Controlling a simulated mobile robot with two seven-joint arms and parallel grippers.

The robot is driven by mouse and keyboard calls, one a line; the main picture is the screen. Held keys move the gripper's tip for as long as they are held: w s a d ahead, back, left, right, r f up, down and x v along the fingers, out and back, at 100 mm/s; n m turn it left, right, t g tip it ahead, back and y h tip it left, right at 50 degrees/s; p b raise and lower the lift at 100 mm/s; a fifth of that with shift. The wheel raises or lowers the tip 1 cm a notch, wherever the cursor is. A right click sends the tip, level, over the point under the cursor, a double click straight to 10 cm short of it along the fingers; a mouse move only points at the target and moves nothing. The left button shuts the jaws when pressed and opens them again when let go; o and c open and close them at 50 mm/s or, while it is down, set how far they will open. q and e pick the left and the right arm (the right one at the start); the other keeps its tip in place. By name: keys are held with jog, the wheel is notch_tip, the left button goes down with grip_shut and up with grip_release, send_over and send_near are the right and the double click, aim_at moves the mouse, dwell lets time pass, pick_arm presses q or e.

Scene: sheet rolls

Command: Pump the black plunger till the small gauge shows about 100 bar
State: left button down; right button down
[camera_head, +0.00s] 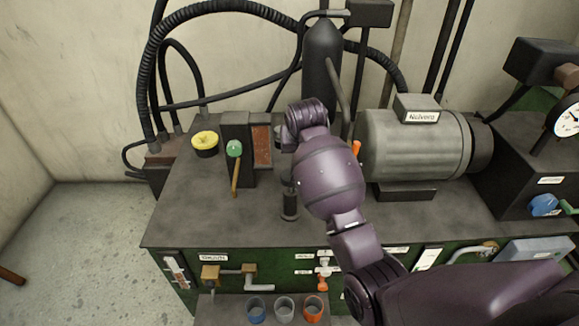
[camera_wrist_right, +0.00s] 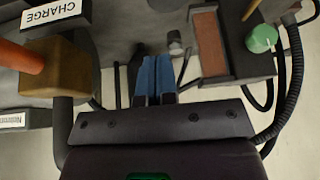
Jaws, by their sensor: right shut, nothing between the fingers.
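My right arm reaches over the bench in the head view, and its gripper is hidden behind the arm there. In the right wrist view my right gripper (camera_wrist_right: 155,62) has its blue fingers together with nothing between them. A dark upright cylinder (camera_head: 289,207) stands on the bench, partly hidden by the arm; it may belong to the plunger, but I cannot tell. In the wrist view a dark narrow part lies beside the fingertips, and contact is unclear. A white dial gauge (camera_head: 567,120) is cut off at the right edge, its reading not legible. No small gauge is clearly visible.
A grey motor (camera_head: 415,145) is to the right, with a tall dark cylinder (camera_head: 321,70) behind. Several cups, including a blue one (camera_head: 256,311), sit in front. The bench's front left is clear.

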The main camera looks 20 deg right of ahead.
pick_arm(q)
jog(key=shift+s, duration=0.15)
pick_arm(e)
jog(key=r+g, duration=0.1)
jog(key=a+r, duration=0.1)
jog(key=r, duration=0.1)
jog(key=a+r+g, duration=0.1)
jog(key=shift+w+a+r+m+g, duration=0.15)
jog(key=shift+r+m+g, duration=0.15)
jog(key=shift+r, duration=0.1)
pick_arm(q)
jog(key=shift+r, duration=0.1)
pick_arm(e)
jog(key=p, duration=0.1)
send_near(289, 174)
jog(key=x, duration=0.5)
jog(key=shift+w+f, duration=0.1)
jog(key=shift+f, duration=0.1)
pick_arm(q)
jog(key=shift+s+a+r, duration=0.1)
jog(key=shift+s+r, duration=0.1)
jog(key=shift+r, duration=0.05)
pick_arm(e)
jog(key=shift+f, duration=0.65)
